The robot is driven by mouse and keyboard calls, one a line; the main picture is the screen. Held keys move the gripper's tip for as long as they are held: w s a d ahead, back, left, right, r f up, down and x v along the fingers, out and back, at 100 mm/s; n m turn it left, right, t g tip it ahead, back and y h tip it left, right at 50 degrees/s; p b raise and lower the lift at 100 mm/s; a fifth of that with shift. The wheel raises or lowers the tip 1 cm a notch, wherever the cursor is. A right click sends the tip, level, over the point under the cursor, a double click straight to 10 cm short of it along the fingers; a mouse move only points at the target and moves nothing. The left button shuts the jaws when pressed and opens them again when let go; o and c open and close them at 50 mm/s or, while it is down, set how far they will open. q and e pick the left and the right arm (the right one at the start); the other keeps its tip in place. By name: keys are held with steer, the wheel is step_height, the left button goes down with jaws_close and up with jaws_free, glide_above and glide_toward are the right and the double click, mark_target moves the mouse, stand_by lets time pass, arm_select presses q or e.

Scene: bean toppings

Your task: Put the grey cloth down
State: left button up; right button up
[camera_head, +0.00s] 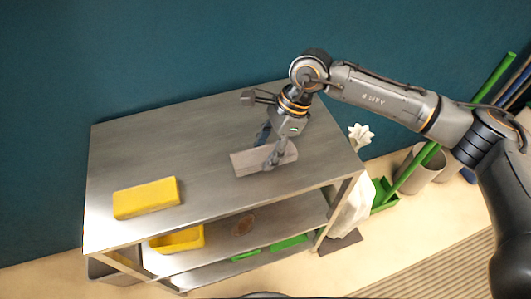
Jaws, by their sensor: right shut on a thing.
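The grey cloth (248,162) is a flat, light grey folded piece at the middle right of the metal table top (150,148). My right gripper (270,165) points down over the cloth and is shut on it. The cloth seems to rest on the table top or just above it; the gap cannot be told. The gripper's fingers cover part of the cloth. My left gripper does not show.
A yellow block-like thing (146,198) lies on the table's front left. Lower shelves hold a yellow bin (177,240) and green items (289,242). Right of the table stand a white bag-like thing (351,210), grey bins and green poles. The table's left half is mostly free.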

mark_target(270, 148)
steer(key=shift+w+a+f, duration=0.1)
steer(key=shift+w+f, duration=0.25)
steer(key=shift+f, duration=0.15)
step_height(270, 148, down, 2)
steer(key=shift+f+p, duration=0.15)
steer(key=shift+p, duration=0.6)
steer(key=shift+f, duration=0.3)
steer(key=shift+f, duration=0.1)
steer(key=shift+f+b, duration=0.15)
steer(key=shift+b, duration=0.25)
steer(key=o, duration=1)
